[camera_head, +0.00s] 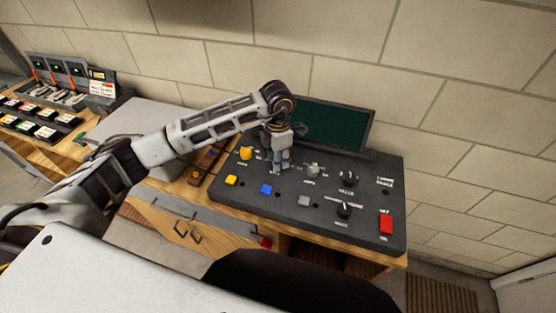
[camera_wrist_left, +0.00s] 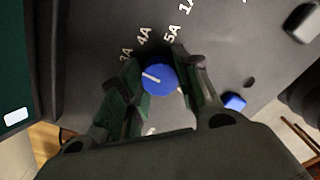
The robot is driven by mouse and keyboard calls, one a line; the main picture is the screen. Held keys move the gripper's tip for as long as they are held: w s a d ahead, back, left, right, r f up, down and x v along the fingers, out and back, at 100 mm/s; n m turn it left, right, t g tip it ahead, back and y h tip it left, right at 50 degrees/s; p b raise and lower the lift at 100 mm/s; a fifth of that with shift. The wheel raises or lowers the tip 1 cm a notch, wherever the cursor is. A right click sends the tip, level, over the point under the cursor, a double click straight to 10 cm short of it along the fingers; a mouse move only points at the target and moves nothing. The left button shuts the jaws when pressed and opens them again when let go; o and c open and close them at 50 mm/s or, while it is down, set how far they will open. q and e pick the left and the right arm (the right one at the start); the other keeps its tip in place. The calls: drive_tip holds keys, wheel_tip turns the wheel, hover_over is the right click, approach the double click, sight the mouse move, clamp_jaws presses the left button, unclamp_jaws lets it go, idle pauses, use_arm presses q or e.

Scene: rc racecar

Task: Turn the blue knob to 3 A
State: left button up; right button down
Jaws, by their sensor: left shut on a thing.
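The blue knob (camera_wrist_left: 159,79) is a round dial with a white pointer line, on the dark control panel (camera_head: 330,215). In the left wrist view it sits between the fingers of my left gripper (camera_wrist_left: 158,82), which is shut on it. The white line points left and slightly up in that view, roughly toward the partly hidden 3A label (camera_wrist_left: 126,55). The labels 4A (camera_wrist_left: 143,36) and 5A (camera_wrist_left: 172,34) are above the knob. In the head view my left gripper (camera_head: 282,160) reaches down onto the panel and mostly hides the knob. My right gripper is not in view.
A yellow knob (camera_head: 246,153), a grey knob (camera_head: 313,171) and black knobs (camera_head: 349,179) are nearby. Yellow (camera_head: 231,180), blue (camera_head: 266,189) and red (camera_head: 386,223) buttons are on the panel. A dark green screen (camera_head: 332,124) stands behind.

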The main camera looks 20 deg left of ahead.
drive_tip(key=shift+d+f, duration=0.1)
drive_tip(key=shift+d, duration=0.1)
use_arm(q)
drive_tip(key=o, duration=1)
drive_tip(key=shift+r, duration=0.6)
wheel_tip(320, 180, up, 11)
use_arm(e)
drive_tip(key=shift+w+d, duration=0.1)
use_arm(q)
drive_tip(key=shift+f, duration=0.1)
idle(0.4)
